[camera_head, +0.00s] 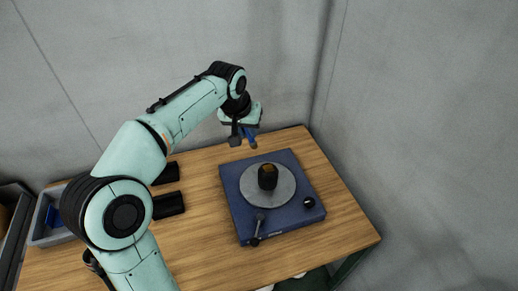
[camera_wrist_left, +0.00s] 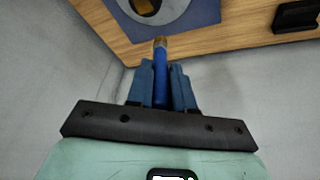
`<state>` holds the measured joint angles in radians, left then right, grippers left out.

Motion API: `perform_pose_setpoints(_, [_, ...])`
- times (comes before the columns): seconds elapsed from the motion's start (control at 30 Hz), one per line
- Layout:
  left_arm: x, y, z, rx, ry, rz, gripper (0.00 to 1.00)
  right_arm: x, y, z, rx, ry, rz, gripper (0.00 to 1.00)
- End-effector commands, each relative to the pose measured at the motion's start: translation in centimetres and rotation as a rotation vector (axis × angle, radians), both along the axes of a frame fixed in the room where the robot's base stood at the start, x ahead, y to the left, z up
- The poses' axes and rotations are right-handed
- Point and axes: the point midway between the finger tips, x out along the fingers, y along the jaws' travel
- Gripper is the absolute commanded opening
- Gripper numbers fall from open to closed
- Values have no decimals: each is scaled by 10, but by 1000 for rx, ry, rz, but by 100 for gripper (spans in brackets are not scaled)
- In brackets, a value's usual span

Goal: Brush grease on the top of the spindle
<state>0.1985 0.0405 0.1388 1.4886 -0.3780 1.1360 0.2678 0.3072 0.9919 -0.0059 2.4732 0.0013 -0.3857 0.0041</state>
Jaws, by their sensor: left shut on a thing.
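A dark, upright spindle (camera_head: 267,177) with a brownish top stands on a round grey plate (camera_head: 283,196) set in a blue base (camera_head: 238,209) on the table. My left gripper (camera_head: 243,138) is above the far edge of the table, behind the base and apart from the spindle. In the left wrist view the gripper (camera_wrist_left: 162,85) is shut on a slim blue brush (camera_wrist_left: 160,90) with a tan tip, which points toward the base. The spindle (camera_wrist_left: 145,5) is partly cut off at the top of that view. My right gripper is not in view.
A small black arm (camera_head: 258,229) and a black knob (camera_head: 309,202) sit on the base. Two black blocks (camera_head: 168,205) lie on the wooden table (camera_head: 340,225) at left. A grey bin (camera_head: 46,232) holds something blue. Grey walls (camera_head: 420,110) stand close behind and at right.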

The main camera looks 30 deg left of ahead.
Motion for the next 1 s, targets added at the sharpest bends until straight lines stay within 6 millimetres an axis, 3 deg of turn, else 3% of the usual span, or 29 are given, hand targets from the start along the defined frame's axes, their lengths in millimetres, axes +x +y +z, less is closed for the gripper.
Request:
perform_pose_setpoints(0.33, [0, -4, 3, 3, 2, -2, 0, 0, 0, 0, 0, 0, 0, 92])
perform_pose_setpoints(0.8, [-12, -42, 39, 71, 19, 27, 0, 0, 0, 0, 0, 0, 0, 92])
perform_pose_setpoints(1.0, [-13, -44, 33, 76, 22, 30, 0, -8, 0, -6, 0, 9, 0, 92])
